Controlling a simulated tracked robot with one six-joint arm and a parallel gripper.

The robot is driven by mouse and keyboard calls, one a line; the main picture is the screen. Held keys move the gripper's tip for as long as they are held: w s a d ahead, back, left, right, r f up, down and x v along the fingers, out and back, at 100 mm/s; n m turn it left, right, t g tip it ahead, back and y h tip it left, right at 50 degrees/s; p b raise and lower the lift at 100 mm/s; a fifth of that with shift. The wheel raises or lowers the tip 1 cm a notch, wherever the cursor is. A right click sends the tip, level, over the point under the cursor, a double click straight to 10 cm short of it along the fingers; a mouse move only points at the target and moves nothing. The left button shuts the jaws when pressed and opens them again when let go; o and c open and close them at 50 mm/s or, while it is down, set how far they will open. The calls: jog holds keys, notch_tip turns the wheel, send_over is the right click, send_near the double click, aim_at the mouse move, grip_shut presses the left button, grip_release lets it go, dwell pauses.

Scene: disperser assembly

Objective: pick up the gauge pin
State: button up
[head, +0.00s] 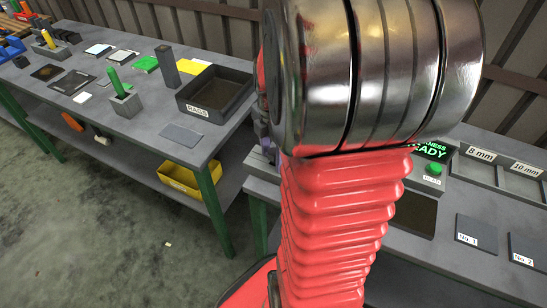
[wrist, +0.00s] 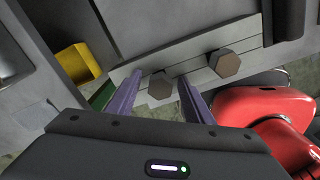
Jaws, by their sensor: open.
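In the wrist view, two dark hexagonal heads sit on a light grey slotted block (wrist: 190,60). The nearer hexagonal head (wrist: 161,88) lies between the purple fingers of my gripper (wrist: 160,77), with a gap to each finger. The other hexagonal head (wrist: 224,63) is to the right, outside the fingers. No label shows which is the gauge pin, and their shafts are hidden. My gripper is open and empty. In the head view, my red arm hides most of the gripper and the block.
In the head view, a green-lit console (head: 433,152) and labelled bins (head: 522,178) stand on the right bench. A floor gap separates the benches.

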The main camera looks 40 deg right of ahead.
jog(key=shift+c, duration=0.6)
grip_shut()
